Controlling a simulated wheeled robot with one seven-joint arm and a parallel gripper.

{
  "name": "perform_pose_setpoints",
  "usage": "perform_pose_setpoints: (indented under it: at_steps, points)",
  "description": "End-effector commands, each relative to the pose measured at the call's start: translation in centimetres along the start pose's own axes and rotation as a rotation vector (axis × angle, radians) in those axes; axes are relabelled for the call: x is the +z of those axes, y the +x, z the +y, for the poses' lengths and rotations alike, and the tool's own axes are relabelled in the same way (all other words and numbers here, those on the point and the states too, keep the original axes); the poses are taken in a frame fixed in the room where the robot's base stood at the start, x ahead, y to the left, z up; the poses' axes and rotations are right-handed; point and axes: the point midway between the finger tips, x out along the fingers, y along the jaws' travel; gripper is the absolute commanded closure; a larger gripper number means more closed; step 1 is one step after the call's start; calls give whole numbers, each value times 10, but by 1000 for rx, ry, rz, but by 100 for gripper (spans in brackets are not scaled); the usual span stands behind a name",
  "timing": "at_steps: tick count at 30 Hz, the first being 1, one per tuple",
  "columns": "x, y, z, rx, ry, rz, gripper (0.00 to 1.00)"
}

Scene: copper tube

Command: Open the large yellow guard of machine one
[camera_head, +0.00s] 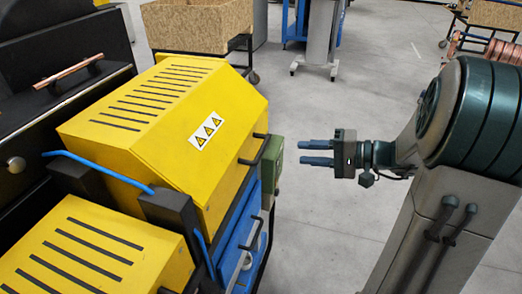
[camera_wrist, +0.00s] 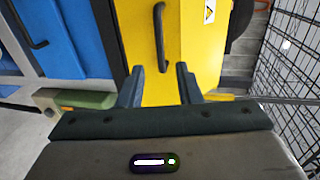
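The large yellow guard (camera_head: 165,125) sits lowered over the blue machine, with slots on top and warning signs on its sloped face. Its black handle (camera_head: 254,151) is on the front face, toward my gripper. My gripper (camera_head: 302,153) is to the right of the handle, apart from it, with its two fingers spread and nothing between them. In the wrist view the yellow guard (camera_wrist: 190,45) is ahead, and the black handle (camera_wrist: 160,38) stands beyond the gap between my fingertips (camera_wrist: 159,84).
A smaller yellow cover (camera_head: 85,250) is at the lower left. A green box (camera_head: 273,160) is on the machine's side below the guard. A copper tube (camera_head: 68,71) lies on the dark machine at left. The grey floor (camera_head: 325,215) beside the machine is clear. A wire fence (camera_wrist: 285,50) is at right.

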Motion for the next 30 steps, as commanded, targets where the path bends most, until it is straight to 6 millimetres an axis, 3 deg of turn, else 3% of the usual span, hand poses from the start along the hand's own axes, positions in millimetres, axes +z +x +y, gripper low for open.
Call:
perform_pose_setpoints:
  at_steps: [15,21,30]
  points:
    - [2,103,0,4,3,-6,69]
    - [2,122,0,4,2,-4,69]
    - [1,126,1,5,2,-2,69]
